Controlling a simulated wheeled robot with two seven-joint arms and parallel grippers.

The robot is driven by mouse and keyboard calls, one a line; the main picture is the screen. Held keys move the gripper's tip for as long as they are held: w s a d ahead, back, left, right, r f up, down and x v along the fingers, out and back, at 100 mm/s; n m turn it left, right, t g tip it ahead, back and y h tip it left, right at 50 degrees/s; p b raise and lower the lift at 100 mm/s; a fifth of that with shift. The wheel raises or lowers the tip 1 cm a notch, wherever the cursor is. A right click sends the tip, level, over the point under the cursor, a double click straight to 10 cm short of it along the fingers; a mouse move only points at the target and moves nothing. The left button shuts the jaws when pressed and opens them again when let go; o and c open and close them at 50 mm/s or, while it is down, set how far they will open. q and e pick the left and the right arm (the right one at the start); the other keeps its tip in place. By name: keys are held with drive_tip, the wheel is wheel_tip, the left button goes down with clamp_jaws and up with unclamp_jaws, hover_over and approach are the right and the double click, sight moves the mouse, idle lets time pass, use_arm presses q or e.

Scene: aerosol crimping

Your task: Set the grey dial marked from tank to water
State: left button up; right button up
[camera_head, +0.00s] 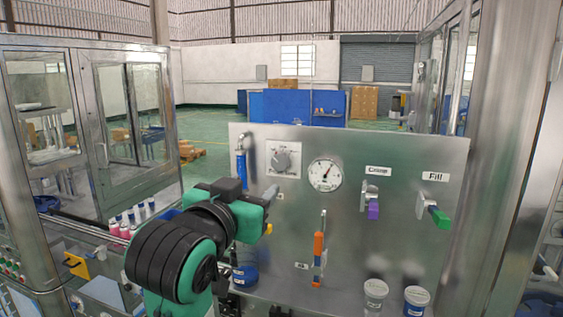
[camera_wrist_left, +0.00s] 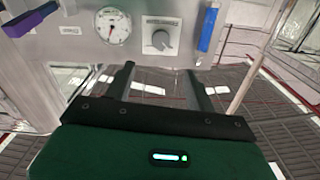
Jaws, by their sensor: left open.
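The grey dial (camera_head: 282,160) sits on a pale square plate at the upper left of the upright metal panel. It also shows in the left wrist view (camera_wrist_left: 160,40), above and between the fingertips; its marks are too small to read. My left gripper (camera_wrist_left: 161,78) is open and empty, its two dark fingers spread apart. It is clear of the dial, and in the head view its green body (camera_head: 252,217) is below and left of it. The fingers are mostly hidden there by the arm. My right gripper is not in view.
A blue-handled lever (camera_head: 241,168) is left of the dial and a round gauge (camera_head: 325,174) is right of it. Orange (camera_head: 318,258), purple (camera_head: 373,210) and green (camera_head: 439,217) handles stick out of the panel (camera_head: 420,270). Two lidded containers stand at its foot.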

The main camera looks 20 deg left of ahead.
sight(279, 162)
use_arm(q)
drive_tip(key=w+p, duration=0.6)
drive_tip(key=w, duration=0.6)
drive_tip(key=shift+d+r, duration=0.1)
drive_tip(key=shift+r, duration=0.05)
drive_tip(key=shift+w, duration=0.75)
drive_tip(key=shift+c, duration=0.3)
drive_tip(key=c, duration=0.9)
